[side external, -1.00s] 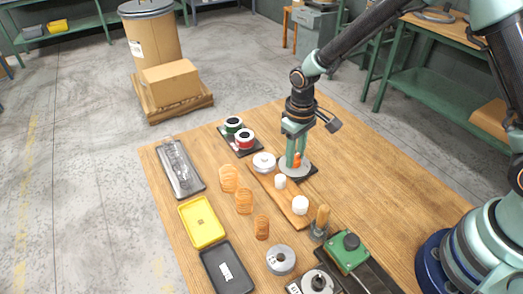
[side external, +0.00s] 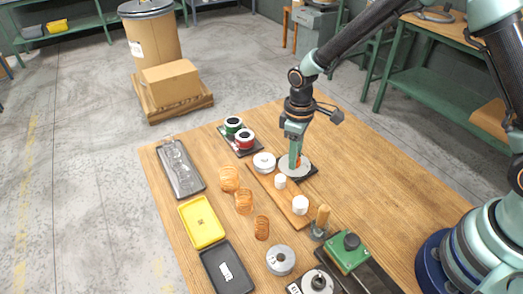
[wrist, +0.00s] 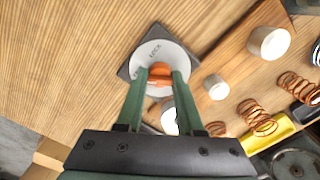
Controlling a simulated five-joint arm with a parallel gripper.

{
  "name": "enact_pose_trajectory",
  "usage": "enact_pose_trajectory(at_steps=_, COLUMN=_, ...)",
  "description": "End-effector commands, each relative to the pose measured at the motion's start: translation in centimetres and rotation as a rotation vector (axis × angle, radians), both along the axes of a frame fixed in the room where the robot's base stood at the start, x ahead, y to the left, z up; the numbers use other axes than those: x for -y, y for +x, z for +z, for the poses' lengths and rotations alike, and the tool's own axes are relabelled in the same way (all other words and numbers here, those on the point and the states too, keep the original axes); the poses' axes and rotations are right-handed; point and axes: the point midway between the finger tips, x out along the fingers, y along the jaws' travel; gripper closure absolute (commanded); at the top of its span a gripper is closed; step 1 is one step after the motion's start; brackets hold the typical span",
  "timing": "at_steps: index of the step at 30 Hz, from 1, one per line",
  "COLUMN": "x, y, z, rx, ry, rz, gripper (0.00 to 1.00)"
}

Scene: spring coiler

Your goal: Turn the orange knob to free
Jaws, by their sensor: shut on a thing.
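The orange knob (wrist: 160,76) sits on a round pale dial in the wrist view, with lettering on its face that reads partly as "LOCK". The dial (wrist: 150,52) is mounted on a dark square base (wrist: 124,72) on the wooden table. In the side view the dial (side external: 303,172) shows below my gripper (side external: 296,164), and the knob is mostly hidden behind the fingers. My gripper (wrist: 160,80) is shut on the knob, with one green finger on each side. Which word the knob points to cannot be told.
A wooden strip with white cylinders (side external: 300,205) lies close to the dial. Copper coils (side external: 244,201), a yellow tray (side external: 202,222), a dark tray (side external: 228,268) and spools (side external: 245,139) stand nearby. The table right of the dial is clear.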

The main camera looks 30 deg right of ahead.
Motion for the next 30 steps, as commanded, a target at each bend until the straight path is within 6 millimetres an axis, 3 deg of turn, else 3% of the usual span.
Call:
enact_pose_trajectory(at_steps=4, x=0.5, y=-0.2, z=-0.2, rx=-0.008, ry=-0.002, rz=-0.009, gripper=1.00)
enact_pose_trajectory(at_steps=5, x=0.5, y=-0.2, z=-0.2, rx=-0.008, ry=-0.002, rz=-0.009, gripper=0.60)
enact_pose_trajectory(at_steps=7, x=0.4, y=-0.1, z=-0.2, rx=-0.007, ry=-0.002, rz=-0.009, gripper=0.34)
enact_pose_trajectory(at_steps=20, x=0.2, y=0.1, z=0.6, rx=0.001, ry=0.000, rz=-0.006, gripper=0.34)
enact_pose_trajectory(at_steps=30, x=0.2, y=0.2, z=7.0, rx=0.004, ry=0.001, rz=-0.006, gripper=0.34)
